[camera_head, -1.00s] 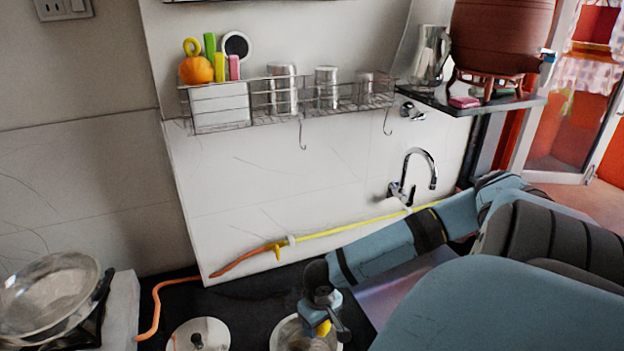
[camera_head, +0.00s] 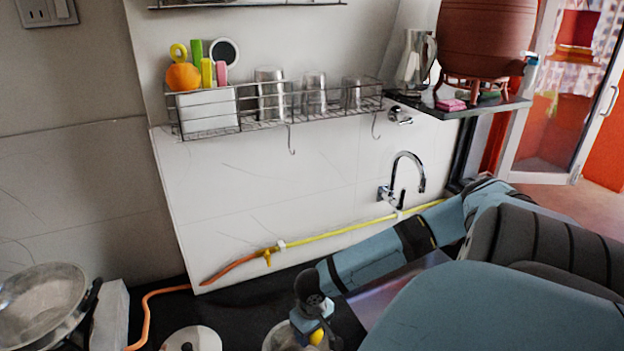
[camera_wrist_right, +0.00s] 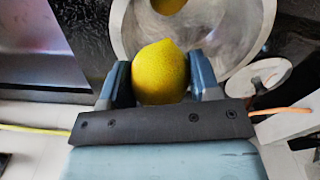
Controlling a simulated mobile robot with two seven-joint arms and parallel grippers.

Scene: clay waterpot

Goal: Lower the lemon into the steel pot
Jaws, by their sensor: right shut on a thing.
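My right gripper (camera_head: 314,332) is shut on the yellow lemon (camera_head: 317,338), near the bottom edge of the head view. In the right wrist view the lemon (camera_wrist_right: 158,75) sits between the two blue fingers, with its tip pointing away from the wrist. The steel pot (camera_wrist_right: 232,30) lies beyond and below the lemon in that view, its wide round inside facing the camera. In the head view only a part of the pot (camera_head: 273,338) shows, cut by the frame edge and partly behind the gripper. My left gripper is out of view.
A round lid with a knob (camera_head: 192,340) lies left of the pot on the dark counter. A steel pan (camera_head: 40,305) stands at far left. A yellow shape (camera_wrist_right: 168,4) shows inside the pot, reflection or object unclear. A wall rack (camera_head: 270,118) and tap (camera_head: 405,172) are behind.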

